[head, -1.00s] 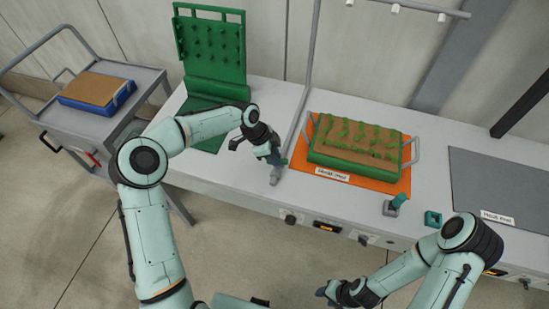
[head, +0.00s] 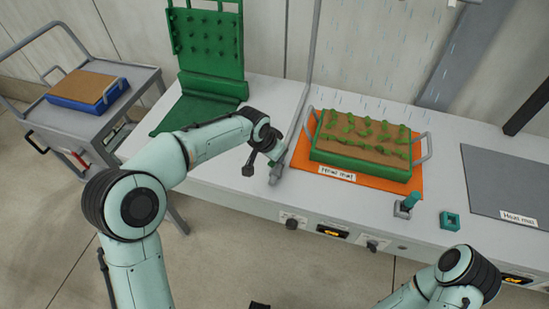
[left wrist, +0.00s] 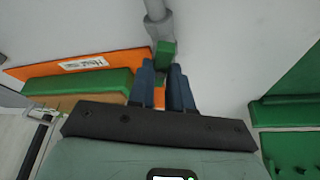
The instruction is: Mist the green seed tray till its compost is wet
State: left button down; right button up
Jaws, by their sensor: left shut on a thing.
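The green seed tray (head: 360,173) stands on an orange heat mat (head: 420,192) on the bench, with rows of green seedlings in brown compost (head: 365,150). Thin pale blue streaks of mist (head: 365,100) fall above and around it. My left gripper (head: 264,163) is at the grey valve fitting (head: 275,174) at the foot of the pipe, left of the tray. In the left wrist view the gripper (left wrist: 166,82) is shut on a green valve handle (left wrist: 165,50) beside the grey pipe. The fingers hide part of the handle. My right gripper is out of view.
A grey pipe (head: 312,60) rises beside the tray. A green pegged stand (head: 208,50) is at the bench's left. A grey mat (head: 510,175), a teal-handled valve (head: 408,203) and a teal block (head: 450,220) are at right. A trolley (head: 130,75) holds a blue tray (head: 85,103).

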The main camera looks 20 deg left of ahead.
pick_arm(q)
jog(key=shift+d+n+y+b, duration=0.1)
jog(key=shift+n+y+b, duration=0.5)
jog(key=shift+n, duration=0.6)
jog(key=c, duration=1)
grip_release()
jog(key=shift+c, duration=0.2)
jog(key=shift+s+r, duration=0.1)
jog(key=d+v, duration=0.1)
jog(key=v, duration=1.2)
jog(key=shift+s+a+p, duration=0.15)
jog(key=shift+a+p, duration=0.25)
jog(key=shift+a, duration=0.1)
